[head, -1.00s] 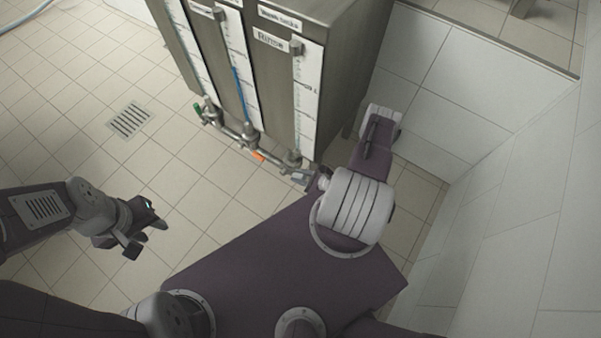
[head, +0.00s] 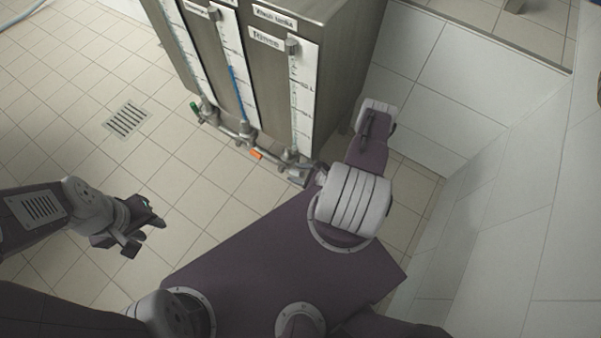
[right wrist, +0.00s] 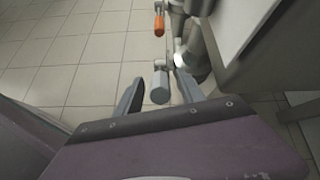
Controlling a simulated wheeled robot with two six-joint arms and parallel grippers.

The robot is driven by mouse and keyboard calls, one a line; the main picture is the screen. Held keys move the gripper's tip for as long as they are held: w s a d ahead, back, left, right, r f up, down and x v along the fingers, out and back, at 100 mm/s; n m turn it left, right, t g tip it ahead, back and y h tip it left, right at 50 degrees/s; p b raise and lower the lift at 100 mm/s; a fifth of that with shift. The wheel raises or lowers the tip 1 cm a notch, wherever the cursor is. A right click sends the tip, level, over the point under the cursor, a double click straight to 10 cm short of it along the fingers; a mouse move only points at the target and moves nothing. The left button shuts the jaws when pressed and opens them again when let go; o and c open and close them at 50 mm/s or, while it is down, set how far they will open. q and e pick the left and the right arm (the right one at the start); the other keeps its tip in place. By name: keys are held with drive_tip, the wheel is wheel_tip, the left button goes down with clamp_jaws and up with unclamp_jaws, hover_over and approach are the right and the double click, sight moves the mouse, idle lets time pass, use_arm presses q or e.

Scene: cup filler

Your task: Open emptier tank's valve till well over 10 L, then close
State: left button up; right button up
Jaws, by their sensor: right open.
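The steel tank unit (head: 270,90) stands at top centre with upright gauges on its front. The middle gauge (head: 240,95) shows a blue column; the right gauge (head: 303,95), under a label, shows no clear column. Valves sit along a pipe below: a green handle (head: 195,107), an orange handle (head: 256,155) and a grey handle (right wrist: 160,87) at the right valve (head: 290,157). My right gripper (head: 304,178) is at the right valve; in the right wrist view its open fingers (right wrist: 158,93) stand either side of the grey handle. My left gripper (head: 143,232) is open and empty.
The orange handle (right wrist: 159,22) lies beyond my right fingers in the wrist view. A white tiled wall (head: 440,90) is close on the right. A floor drain (head: 126,119) lies at left, with clear tiled floor around it.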

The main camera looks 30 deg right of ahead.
drive_tip(key=p+v, duration=0.3)
drive_tip(key=v, duration=0.5)
drive_tip(key=shift+d+r+p, duration=0.1)
drive_tip(key=shift+r+p, duration=0.05)
drive_tip(key=shift+p, duration=0.15)
drive_tip(key=shift+s, duration=0.3)
